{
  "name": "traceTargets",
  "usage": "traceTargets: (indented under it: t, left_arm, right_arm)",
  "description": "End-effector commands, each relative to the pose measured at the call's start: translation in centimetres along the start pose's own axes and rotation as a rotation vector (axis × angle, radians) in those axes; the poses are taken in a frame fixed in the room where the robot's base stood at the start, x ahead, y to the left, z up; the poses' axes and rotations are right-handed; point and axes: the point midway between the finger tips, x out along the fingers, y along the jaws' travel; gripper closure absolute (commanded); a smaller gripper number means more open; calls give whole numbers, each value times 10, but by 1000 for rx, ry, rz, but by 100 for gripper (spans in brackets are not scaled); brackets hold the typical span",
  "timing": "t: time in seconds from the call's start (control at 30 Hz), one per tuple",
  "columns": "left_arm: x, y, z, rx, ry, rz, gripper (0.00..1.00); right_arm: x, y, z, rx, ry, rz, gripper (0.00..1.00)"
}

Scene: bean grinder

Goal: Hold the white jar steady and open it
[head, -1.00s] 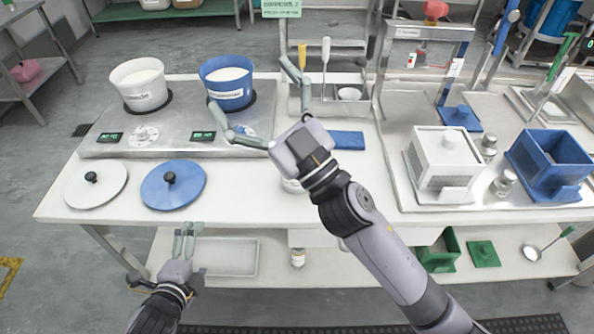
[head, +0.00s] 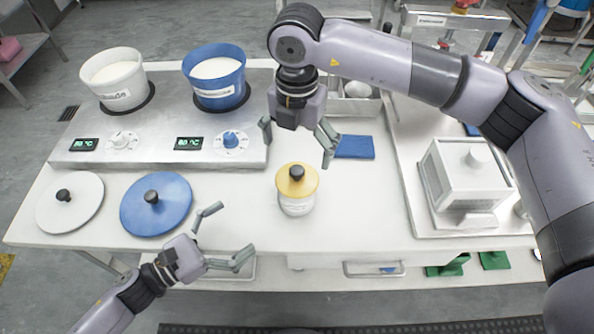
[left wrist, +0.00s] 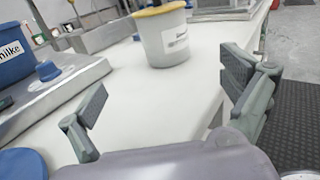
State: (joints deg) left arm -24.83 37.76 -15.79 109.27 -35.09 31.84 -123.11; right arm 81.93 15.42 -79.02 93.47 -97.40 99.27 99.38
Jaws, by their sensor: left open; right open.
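The white jar (head: 296,203) stands upright on the white table near its front edge. It has a yellow lid (head: 297,180) with a dark knob, and the lid sits on the jar. The jar also shows at the top middle of the left wrist view (left wrist: 163,38). My right gripper (head: 296,143) is open, fingers pointing down, above and just behind the jar, not touching it. My left gripper (head: 226,238) is open and empty, at the table's front edge to the left of the jar, its fingers spread toward it.
A white lid (head: 70,203) and a blue lid (head: 156,204) lie to the left. Behind them is a steel heater (head: 160,150) with a white pot (head: 115,79) and a blue pot (head: 214,77). A blue cloth (head: 355,147) and a white grinder box (head: 466,178) are right of the jar.

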Motion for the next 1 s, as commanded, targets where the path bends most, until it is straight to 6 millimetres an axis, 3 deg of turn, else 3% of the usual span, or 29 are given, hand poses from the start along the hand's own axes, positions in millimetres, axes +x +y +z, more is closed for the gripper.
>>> traceTargets:
  t: [0.17,0.7,1.0]
  left_arm:
    - [21,0,1,2,-3,-2,3]
    - [128,0,2,0,-4,0,3]
    - [166,0,0,-2,-1,2,3]
  right_arm:
    - [0,0,0,0,-1,-2,8]
    - [0,0,-1,-3,1,1,8]
    - [0,0,-1,-3,1,1,8]
